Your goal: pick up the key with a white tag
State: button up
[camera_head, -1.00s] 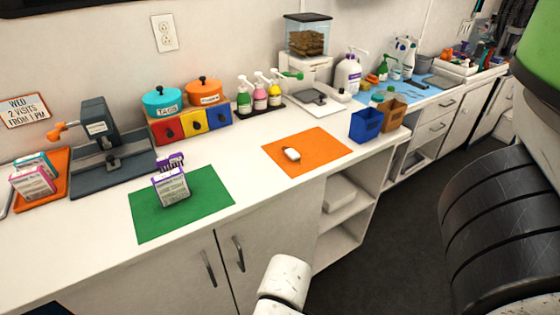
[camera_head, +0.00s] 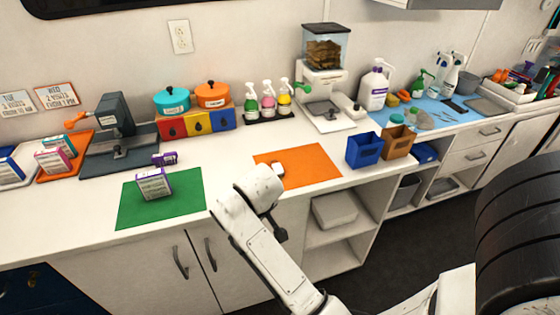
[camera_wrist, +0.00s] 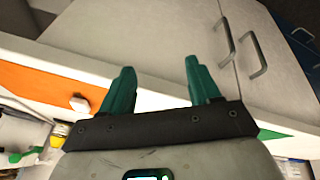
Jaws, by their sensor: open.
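I cannot make out a key with a white tag in either view. A small white object (camera_head: 277,168) lies on the orange mat (camera_head: 318,168), partly behind my arm. It also shows in the wrist view (camera_wrist: 79,103), too small to tell what it is. My gripper (camera_wrist: 158,70) has two green fingers spread apart with nothing between them. It is above the counter's front edge, with cabinet doors beyond the fingers. In the head view my white arm reaches up in front of the counter and its fingers are hidden.
A green mat (camera_head: 130,209) bears a white-and-purple box (camera_head: 153,185), with a small purple item (camera_head: 165,158) behind it. Blue (camera_head: 363,150) and brown (camera_head: 398,141) bins stand right of the orange mat. Pots, pump bottles and a food dispenser (camera_head: 325,75) line the back. Cabinet handles project below.

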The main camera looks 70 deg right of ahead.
jog(key=d+r+m, duration=0.1)
jog(key=d+r, duration=0.1)
jog(key=d, duration=0.2)
jog(key=w+d+r+m+g, duration=0.1)
jog(key=d+r, duration=0.1)
jog(key=d, duration=0.2)
jog(key=d+r+m, duration=0.1)
jog(key=d+r, duration=0.1)
jog(key=d, duration=0.2)
jog(key=shift+w+d+m+g, duration=0.2)
jog(key=shift+w+m+g, duration=0.1)
jog(key=shift+w+m, duration=0.1)
jog(key=d+r+m+g+y, duration=0.1)
jog(key=d+r+m+y, duration=0.15)
jog(key=d+r, duration=0.4)
jog(key=b, duration=0.1)
send_over(278, 168)
jog(key=shift+y, duration=0.35)
jog(key=f, duration=0.5)
jog(key=shift+s+a, duration=0.2)
jog(key=shift+a, duration=0.1)
jog(key=shift+w+d+f+p, duration=0.15)
jog(key=shift+d+f, duration=0.05)
jog(key=shift+f, duration=1.3)
jog(key=shift+w+d+f+p, duration=0.1)
jog(key=shift+d+f+p, duration=0.05)
jog(key=shift+f, duration=1.35)
jog(key=c, duration=1.1)
jog(key=shift+r, duration=0.1)
